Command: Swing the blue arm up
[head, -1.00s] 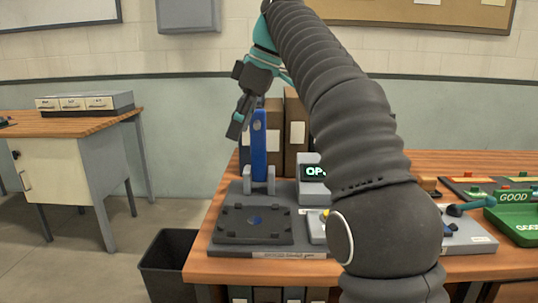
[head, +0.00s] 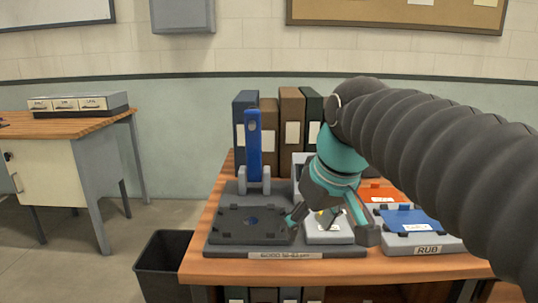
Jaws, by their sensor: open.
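The blue arm (head: 254,146) stands upright between two grey brackets at the back of a grey base (head: 222,188). My gripper (head: 333,232) is open, to the right of the black plate and clear of the blue arm. My gripper and wrist hide much of that box.
Several binders (head: 291,118) stand behind the base. To the right are a blue-topped unit marked RUB (head: 411,221) and an orange one (head: 381,194). A dark bin (head: 163,262) stands on the floor at left. My arm covers the table's right side.

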